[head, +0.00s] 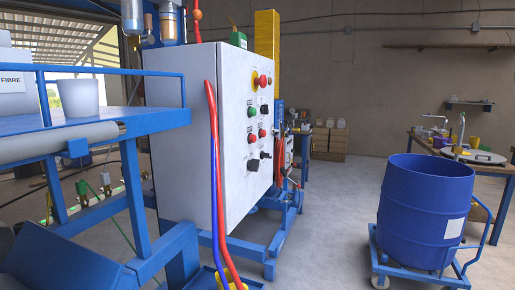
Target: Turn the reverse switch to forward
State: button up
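A white control cabinet (196,130) stands at the centre, its front panel (244,190) facing right and seen at a slant. Black knobs or switches sit on the panel: one at the upper right (264,109), one at the lower left (253,165) and one at the lower right (265,155). Their labels are too small to read, so I cannot tell which is the reverse switch or which way it points. Green and red buttons (252,138) sit between them, with a red emergency stop (262,81) above. My gripper is not in view.
Red and blue hoses (214,180) hang along the cabinet's near edge. A blue platform (150,121) with a white bucket (79,97) is at left. A blue drum (424,215) stands on a wheeled cart at right. The floor between cabinet and drum is clear.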

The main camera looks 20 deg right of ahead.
aim_at(263, 154)
jog(key=i+l, duration=0.65)
jog(key=i, duration=0.2)
jog(key=i+l+u, duration=0.1)
jog(key=i+l, duration=0.55)
jog(key=i, duration=0.2)
